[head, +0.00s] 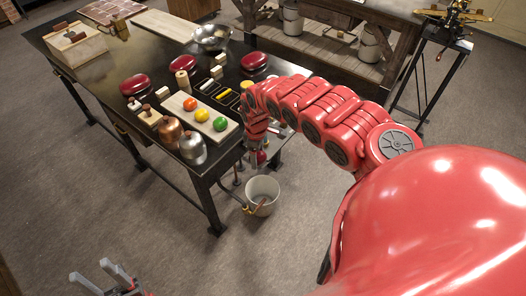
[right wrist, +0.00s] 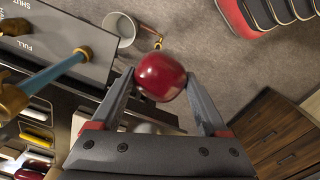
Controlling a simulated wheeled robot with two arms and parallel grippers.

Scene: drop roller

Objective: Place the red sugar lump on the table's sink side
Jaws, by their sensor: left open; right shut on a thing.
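The red sugar lump (right wrist: 160,77) is a glossy, rounded red piece between the fingertips of my right gripper (right wrist: 159,80). In the head view the red lump (head: 261,157) shows small beneath my right gripper (head: 257,151), off the near right end of the dark table (head: 85,75). Orange, yellow and green lumps sit on a pale board (head: 222,134) on the table. My left gripper (head: 103,277) is open and empty at the bottom left, apart from the table. I cannot tell which side of the table is the sink side.
A grey bucket (head: 262,193) stands on the floor below the right gripper. A copper pot (head: 171,131) and a metal pot (head: 192,146) stand near the table's front edge. A metal bowl (head: 212,38) is at the back. A blue lever (right wrist: 58,73) is close to the right gripper.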

